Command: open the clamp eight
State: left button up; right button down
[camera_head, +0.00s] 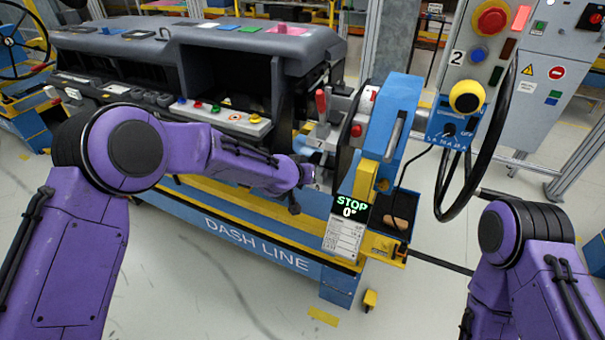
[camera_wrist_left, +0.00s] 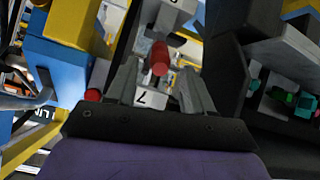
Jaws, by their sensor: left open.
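My left gripper (camera_wrist_left: 158,88) is open, with its two grey fingers apart. In the left wrist view a red-tipped handle (camera_wrist_left: 160,58) shows between and beyond the fingertips, with no clear contact. A white plate marked 7 (camera_wrist_left: 146,98) lies just below it, between the fingers. Another label at the top edge of that view is cut off, so I cannot read an 8. In the head view a red clamp handle (camera_head: 320,101) stands upright by the dashboard's right end, above my left wrist. My right gripper is out of view; only its arm shows.
The dark dashboard module (camera_head: 150,45) rests on the blue and yellow DASH LINE stand (camera_head: 255,243). A blue bracket (camera_head: 398,100) and a display reading STOP 0° (camera_head: 349,206) stand right of the clamps. A black cable loops by the control box (camera_head: 478,55).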

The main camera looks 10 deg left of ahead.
pick_arm(q)
jog(key=shift+v, duration=2.2)
